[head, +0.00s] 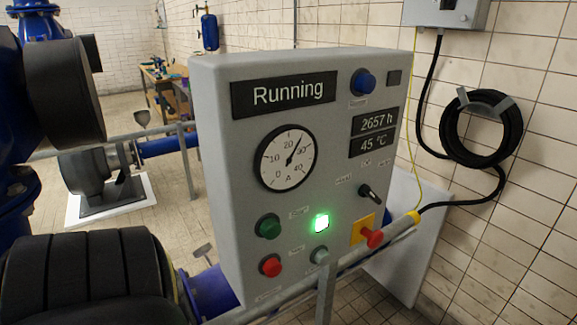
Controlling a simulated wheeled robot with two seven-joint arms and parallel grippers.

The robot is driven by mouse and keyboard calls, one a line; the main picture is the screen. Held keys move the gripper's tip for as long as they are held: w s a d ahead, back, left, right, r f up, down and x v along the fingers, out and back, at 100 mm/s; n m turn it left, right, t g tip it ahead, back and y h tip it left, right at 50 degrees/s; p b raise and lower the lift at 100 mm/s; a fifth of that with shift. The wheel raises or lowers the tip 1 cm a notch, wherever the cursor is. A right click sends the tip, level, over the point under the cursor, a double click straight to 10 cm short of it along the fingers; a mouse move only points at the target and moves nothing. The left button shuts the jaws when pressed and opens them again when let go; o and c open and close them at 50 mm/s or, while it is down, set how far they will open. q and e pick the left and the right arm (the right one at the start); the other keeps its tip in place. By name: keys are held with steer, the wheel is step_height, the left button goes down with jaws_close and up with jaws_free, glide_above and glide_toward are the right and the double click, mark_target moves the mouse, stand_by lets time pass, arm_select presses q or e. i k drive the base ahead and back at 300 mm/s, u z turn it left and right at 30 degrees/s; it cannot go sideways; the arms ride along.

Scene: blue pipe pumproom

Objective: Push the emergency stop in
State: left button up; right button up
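The emergency stop (372,238) is a red mushroom-shaped knob standing out from a yellow plate (357,230), low on the right side of the grey control panel's front (225,190). A separate, smaller red button (270,266) sits at lower left, below a green button (268,227). Neither of my grippers shows in the head view, so nothing of mine is seen touching the stop.
A black selector switch (370,193) sits just above the stop. A coiled black hose (482,128) hangs on the tiled wall. A dark ribbed body (85,275) fills the lower left.

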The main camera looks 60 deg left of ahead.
mark_target(374, 239)
steer(key=u, duration=0.35)
steer(key=k, duration=0.25)
steer(key=u, duration=1.2)
steer(key=i, duration=0.5)
steer(key=z, duration=0.1)
